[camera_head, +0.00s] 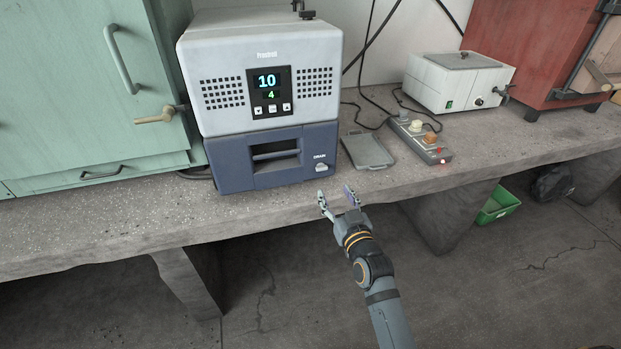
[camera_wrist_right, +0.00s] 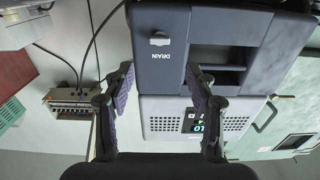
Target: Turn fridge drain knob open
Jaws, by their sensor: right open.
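The small grey-white drain knob (camera_head: 320,168) sits at the lower right of the dark blue drawer front of the fridge (camera_head: 230,170), under the word DRAIN. The knob also shows in the right wrist view (camera_wrist_right: 160,39), where the picture is upside down. My right gripper (camera_head: 336,196) is open and empty, in front of the bench edge and just below and right of the knob. In the wrist view its two fingers (camera_wrist_right: 160,88) stand apart, with the knob beyond their tips and not touched. My left gripper is in neither view.
A grey tray (camera_head: 368,150) and a switch box (camera_head: 420,140) lie right of the fridge. A white box (camera_head: 458,82) and a red cabinet (camera_head: 535,45) stand farther right.

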